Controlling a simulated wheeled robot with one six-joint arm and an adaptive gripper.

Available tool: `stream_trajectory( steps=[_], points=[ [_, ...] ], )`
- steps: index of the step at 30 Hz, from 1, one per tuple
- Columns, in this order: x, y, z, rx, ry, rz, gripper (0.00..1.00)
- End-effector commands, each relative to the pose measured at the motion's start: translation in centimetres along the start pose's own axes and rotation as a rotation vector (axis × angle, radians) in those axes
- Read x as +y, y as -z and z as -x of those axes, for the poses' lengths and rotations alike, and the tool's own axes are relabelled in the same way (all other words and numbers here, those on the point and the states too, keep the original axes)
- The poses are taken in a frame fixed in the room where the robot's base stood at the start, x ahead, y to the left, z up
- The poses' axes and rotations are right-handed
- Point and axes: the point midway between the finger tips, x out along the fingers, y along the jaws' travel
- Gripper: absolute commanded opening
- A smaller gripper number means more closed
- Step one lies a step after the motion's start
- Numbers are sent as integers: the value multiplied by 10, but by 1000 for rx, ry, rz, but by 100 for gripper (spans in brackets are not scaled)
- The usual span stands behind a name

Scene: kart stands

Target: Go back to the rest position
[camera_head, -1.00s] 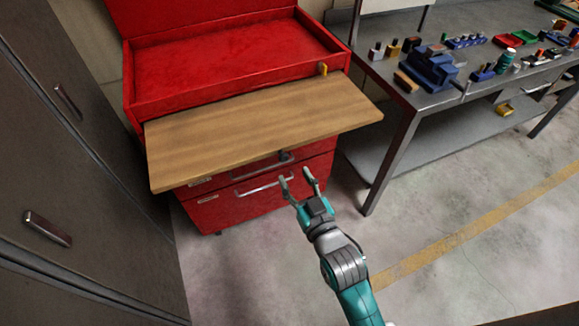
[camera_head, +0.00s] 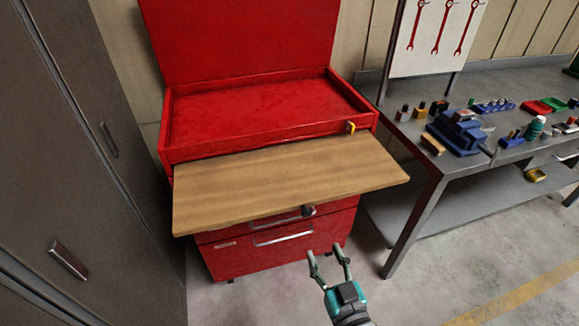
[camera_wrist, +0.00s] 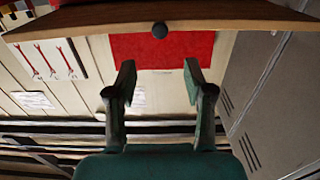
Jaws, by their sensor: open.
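My gripper (camera_head: 330,266) is open and empty in the head view, in front of the red tool cabinet (camera_head: 232,262) and below its wooden board (camera_head: 290,185). In the wrist view my gripper (camera_wrist: 155,80) shows two spread fingers with nothing between them. The board's edge (camera_wrist: 200,22) crosses the top of that view, with a dark round knob (camera_wrist: 160,30) at it. The fingers appear apart from the cabinet.
A grey workbench (camera_head: 425,170) with a blue vise (camera_head: 457,130) and small items stands at the right. Grey lockers (camera_head: 60,150) stand at the left. A panel with red wrenches (camera_head: 437,30) is behind the bench. Bare floor lies at the lower right.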

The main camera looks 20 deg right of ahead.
Motion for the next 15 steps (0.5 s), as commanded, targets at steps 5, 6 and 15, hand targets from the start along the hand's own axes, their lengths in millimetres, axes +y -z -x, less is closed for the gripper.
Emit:
stream_trajectory(
  steps=[5, 6, 15],
  points=[
    [0, -3, 5, -6, 0, 0, 52],
    [0, -6, 10, -11, 0, 0, 52],
    [0, -42, 94, -88, 0, 0, 52]
  ],
)
